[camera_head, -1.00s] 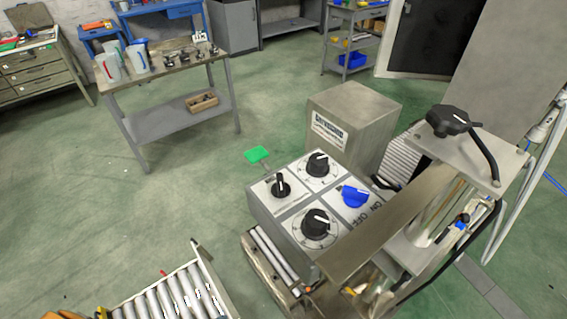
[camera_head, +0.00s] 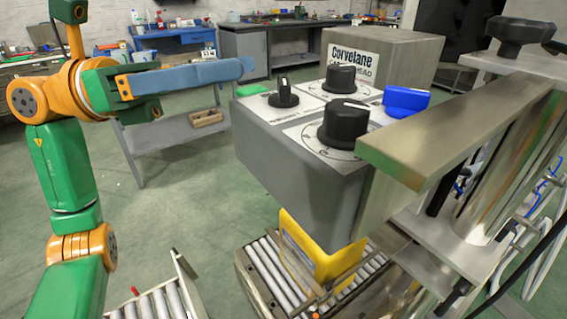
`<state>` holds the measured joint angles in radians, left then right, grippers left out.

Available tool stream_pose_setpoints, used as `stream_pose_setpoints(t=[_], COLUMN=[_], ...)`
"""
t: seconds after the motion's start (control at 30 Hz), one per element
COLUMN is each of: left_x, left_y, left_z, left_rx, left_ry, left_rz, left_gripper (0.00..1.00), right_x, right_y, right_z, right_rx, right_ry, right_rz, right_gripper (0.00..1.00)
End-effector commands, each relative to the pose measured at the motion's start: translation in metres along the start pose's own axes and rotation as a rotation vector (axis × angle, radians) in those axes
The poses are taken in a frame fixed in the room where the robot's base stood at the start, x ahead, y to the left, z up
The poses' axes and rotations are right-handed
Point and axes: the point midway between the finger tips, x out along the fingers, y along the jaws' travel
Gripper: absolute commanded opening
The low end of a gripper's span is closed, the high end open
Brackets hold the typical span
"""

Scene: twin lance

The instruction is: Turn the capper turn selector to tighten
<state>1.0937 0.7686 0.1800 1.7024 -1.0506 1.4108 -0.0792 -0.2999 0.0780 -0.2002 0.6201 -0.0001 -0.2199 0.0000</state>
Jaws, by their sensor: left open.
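The grey control box (camera_head: 300,180) of the capper has several knobs on its sloped top. The small black selector knob (camera_head: 284,95) sits on a white plate at the left, with a light pointer line. Its printed label is too small to read, so I cannot tell its setting. Two larger black dial knobs (camera_head: 345,122) and a blue knob (camera_head: 405,101) are to its right. My left gripper (camera_head: 244,69) has blue fingers that reach right, up and left of the small knob, apparently clear of it. It is open and holds nothing visible. My right gripper is out of view.
A metal bar (camera_head: 440,135) juts across the box's right side. A block marked Corvelane (camera_head: 395,60) stands behind the knobs. A yellow container (camera_head: 325,250) stands on the rollers below. A workbench (camera_head: 175,135) is behind my left arm.

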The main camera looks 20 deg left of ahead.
Motion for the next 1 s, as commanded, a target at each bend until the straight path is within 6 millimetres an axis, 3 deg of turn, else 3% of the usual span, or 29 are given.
stream_pose_setpoints(t=[0.03, 0.07, 0.17, 0.5, 0.77, 0.87, 1.0], left_x=[-0.006, -0.008, -0.003, 0.056, 0.061, 0.061, 0.061], left_y=[-0.008, -0.011, -0.014, -0.009, -0.008, -0.008, -0.008], left_z=[-0.016, -0.017, -0.017, -0.020, -0.022, -0.022, -0.022], left_rx=[0.100, 0.140, 0.193, 0.188, 0.186, 0.186, 0.185], left_ry=[0.054, 0.080, 0.119, 0.116, 0.115, 0.115, 0.115], left_rz=[0.042, 0.064, 0.093, 0.090, 0.091, 0.090, 0.090], left_gripper=[0.80, 0.80, 0.80, 0.80, 0.80, 0.58, 0.21], right_x=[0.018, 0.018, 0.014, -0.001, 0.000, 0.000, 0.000], right_y=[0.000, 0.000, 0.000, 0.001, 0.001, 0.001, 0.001], right_z=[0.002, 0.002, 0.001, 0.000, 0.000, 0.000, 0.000], right_rx=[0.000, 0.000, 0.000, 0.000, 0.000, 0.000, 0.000], right_ry=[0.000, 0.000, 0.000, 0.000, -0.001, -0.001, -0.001], right_rz=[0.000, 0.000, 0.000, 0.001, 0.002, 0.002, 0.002], right_gripper=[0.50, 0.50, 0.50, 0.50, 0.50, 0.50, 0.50])
